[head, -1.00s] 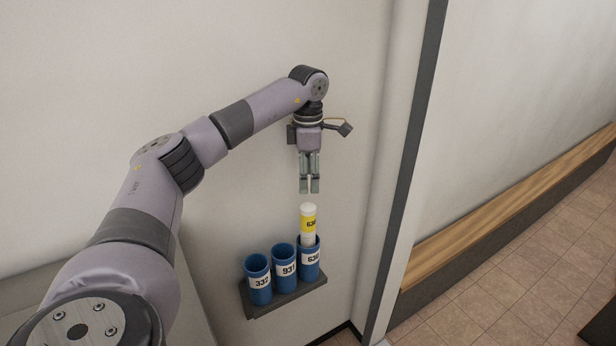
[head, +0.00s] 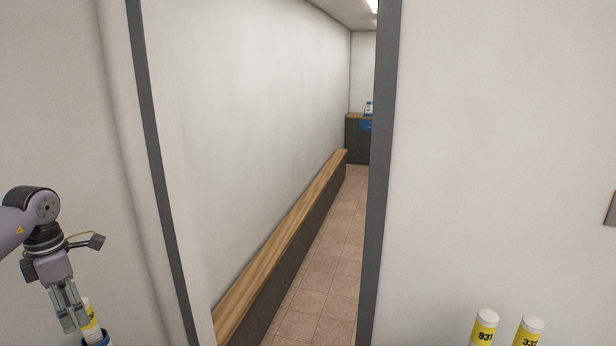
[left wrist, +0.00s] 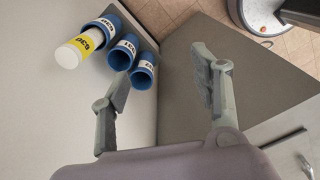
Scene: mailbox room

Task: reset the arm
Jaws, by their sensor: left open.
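My left gripper (head: 69,308) is at the lower left of the head view, pointing down beside a yellow-and-white tube (head: 92,318) that stands in a blue cup (head: 97,340). In the left wrist view my left gripper (left wrist: 165,90) is open, with nothing between its fingers. The wrist view also shows the white tube with its yellow label (left wrist: 78,48), seated in the blue cup labelled 630 (left wrist: 108,24), and apart from the fingers. Two more blue cups (left wrist: 122,53) (left wrist: 143,72) look empty. My right gripper is not seen.
A dark-framed doorway (head: 382,170) opens ahead, with a long wood-topped bench (head: 285,240) along the wall beyond it. Two more yellow-labelled white tubes, 931 (head: 484,328) and 332 (head: 528,332), stand at the lower right. The tiled floor (head: 325,270) in the doorway is clear.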

